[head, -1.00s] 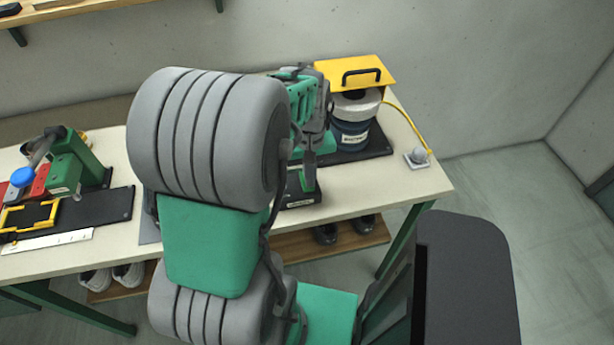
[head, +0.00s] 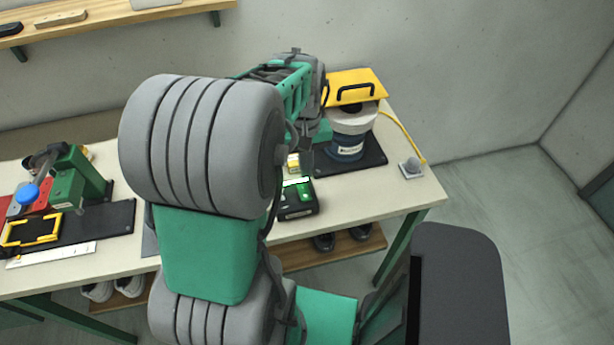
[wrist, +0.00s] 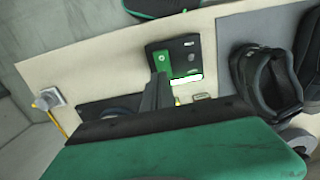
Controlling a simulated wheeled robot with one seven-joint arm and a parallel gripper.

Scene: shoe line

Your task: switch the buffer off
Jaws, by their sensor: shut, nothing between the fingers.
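A drum-shaped machine (head: 351,130) with a grey-white top, a blue lower body and a yellow hood stands on a black base at the back right of the bench; I take it for the buffer. A yellow cable (head: 402,135) runs from it to a small grey box with a round top (head: 411,168), also in the wrist view (wrist: 48,98). A black box with a green panel (head: 298,206) and a bright white strip sits in front, also in the wrist view (wrist: 186,52). My gripper (head: 306,168) is shut and empty, above that box's far side; contact cannot be told.
A green press-like device with a blue knob (head: 70,180) and a yellow frame (head: 32,230) are at the bench's left. Dark shoes (wrist: 262,80) show in the wrist view. A wall shelf (head: 120,14) is at upper left. The bench's right front is clear.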

